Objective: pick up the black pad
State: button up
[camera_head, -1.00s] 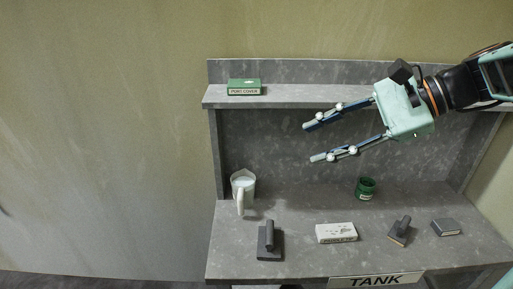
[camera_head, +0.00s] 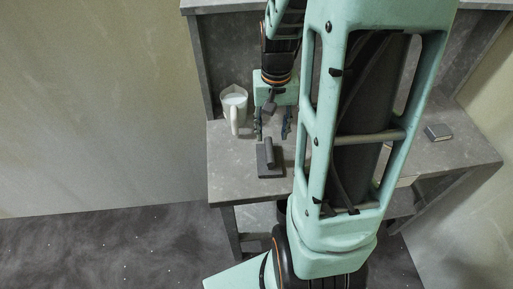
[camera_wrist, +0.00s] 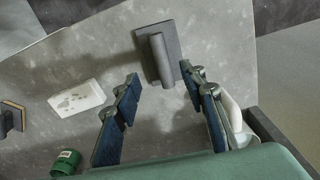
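The black pad (camera_head: 264,163) is a dark grey flat plate with a bar handle on top. It lies on the grey bench near its front left part. In the wrist view the pad (camera_wrist: 147,55) shows ahead of my fingertips, with its handle lying between their lines. My gripper (camera_head: 272,137) is open and empty, fingers pointing down, just behind and above the pad. In the wrist view both fingers of my gripper (camera_wrist: 160,76) are spread apart and do not appear to touch the pad.
A white jug (camera_head: 234,104) stands close left of my gripper; it also shows beside the right finger in the wrist view (camera_wrist: 236,116). A white labelled block (camera_wrist: 76,98), a green jar (camera_wrist: 66,162) and a brown-edged tool (camera_wrist: 14,116) lie left there. A small dark box (camera_head: 438,132) sits at right.

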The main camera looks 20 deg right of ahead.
aim_at(270, 150)
notch_tip(270, 150, down, 5)
jog(key=shift+s+r, duration=0.1)
jog(key=shift+r, duration=0.1)
jog(key=shift+w+a+f+p, duration=0.1)
jog(key=shift+f+p, duration=0.05)
jog(key=shift+f, duration=1.2)
jog(key=shift+w+f+p, duration=0.1)
jog(key=shift+f+p, duration=0.05)
jog(key=shift+f, duration=1.15)
jog(key=shift+c, duration=0.2)
grip_shut()
